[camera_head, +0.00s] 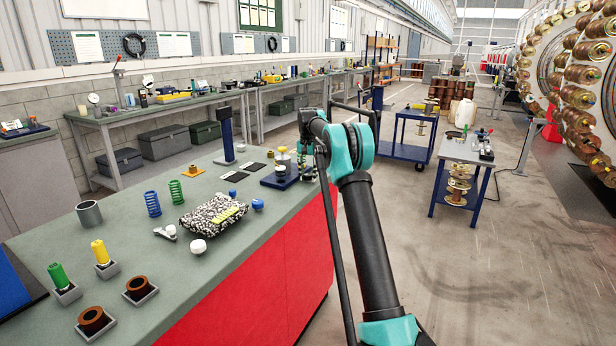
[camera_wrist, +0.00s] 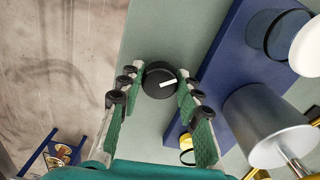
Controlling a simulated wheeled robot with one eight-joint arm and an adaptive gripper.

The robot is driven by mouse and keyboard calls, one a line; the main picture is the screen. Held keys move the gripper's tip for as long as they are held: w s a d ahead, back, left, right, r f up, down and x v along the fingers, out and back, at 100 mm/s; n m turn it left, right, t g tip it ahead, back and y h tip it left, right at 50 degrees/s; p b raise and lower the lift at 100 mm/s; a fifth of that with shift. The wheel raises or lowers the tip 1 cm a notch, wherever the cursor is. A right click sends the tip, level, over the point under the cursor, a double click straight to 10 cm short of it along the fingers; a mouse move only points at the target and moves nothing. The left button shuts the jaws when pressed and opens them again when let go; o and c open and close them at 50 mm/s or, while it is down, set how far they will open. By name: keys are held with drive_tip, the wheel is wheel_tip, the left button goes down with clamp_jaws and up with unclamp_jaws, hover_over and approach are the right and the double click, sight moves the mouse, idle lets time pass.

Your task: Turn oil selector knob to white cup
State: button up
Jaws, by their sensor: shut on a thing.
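The oil selector knob (camera_wrist: 158,88) is round and black with a white pointer mark, seen in the wrist view. The mark points right and slightly up in the picture. A white rounded thing, possibly the white cup (camera_wrist: 309,48), is cut off at the right edge.
The blue base (camera_head: 278,180) stands near the bench's far end. A blue cart (camera_head: 405,150) stands on open floor to the right.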

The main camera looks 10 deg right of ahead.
sight(308, 175)
drive_tip(key=shift+n, duration=0.6)
drive_tip(key=o, duration=0.9)
drive_tip(key=shift+c, duration=0.2)
drive_tip(key=shift+r, duration=0.1)
wheel_tip(308, 175, up, 12)
